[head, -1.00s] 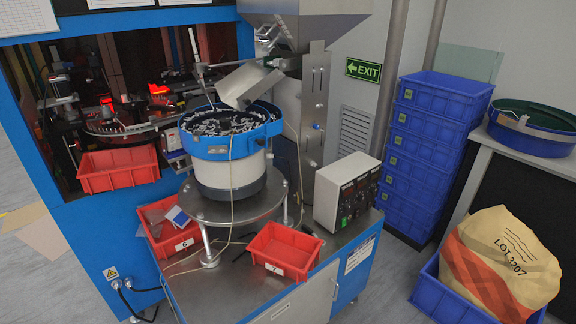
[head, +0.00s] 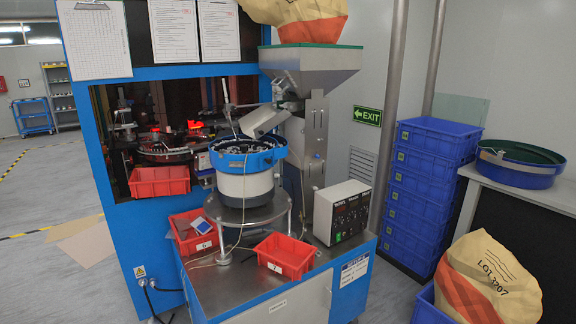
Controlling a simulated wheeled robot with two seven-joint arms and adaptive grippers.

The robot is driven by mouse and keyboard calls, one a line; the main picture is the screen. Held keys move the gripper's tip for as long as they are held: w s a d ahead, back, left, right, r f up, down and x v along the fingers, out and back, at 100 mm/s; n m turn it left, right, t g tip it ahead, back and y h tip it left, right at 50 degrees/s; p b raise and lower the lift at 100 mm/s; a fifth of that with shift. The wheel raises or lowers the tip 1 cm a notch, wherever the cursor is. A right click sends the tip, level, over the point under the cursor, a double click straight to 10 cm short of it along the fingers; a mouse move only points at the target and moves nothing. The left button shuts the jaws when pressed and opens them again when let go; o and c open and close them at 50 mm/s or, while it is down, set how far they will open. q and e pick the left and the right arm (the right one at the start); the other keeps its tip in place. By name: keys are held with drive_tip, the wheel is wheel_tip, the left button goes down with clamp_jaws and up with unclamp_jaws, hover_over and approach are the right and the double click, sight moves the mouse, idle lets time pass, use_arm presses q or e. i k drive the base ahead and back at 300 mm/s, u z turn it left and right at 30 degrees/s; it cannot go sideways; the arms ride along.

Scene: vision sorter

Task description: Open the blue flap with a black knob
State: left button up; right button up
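I cannot make out a blue flap with a black knob in the head view. The blue machine housing (head: 166,232) stands at the left, with an open window into its dark interior. A steel bench (head: 240,278) joins it in front, with a bowl feeder (head: 245,188) with a blue rim on a round stand. Neither of my grippers is in view.
Red bins (head: 285,256) sit on the bench and another red bin (head: 159,181) at the window. A steel hopper (head: 313,68) rises behind, topped by a sack. Stacked blue crates (head: 420,190) stand right, near a paper sack (head: 490,280). Open floor (head: 40,205) lies left.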

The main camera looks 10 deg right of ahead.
sight(268, 161)
drive_tip(key=z, duration=0.7)
drive_tip(key=i, duration=1.35)
drive_tip(key=u, duration=0.25)
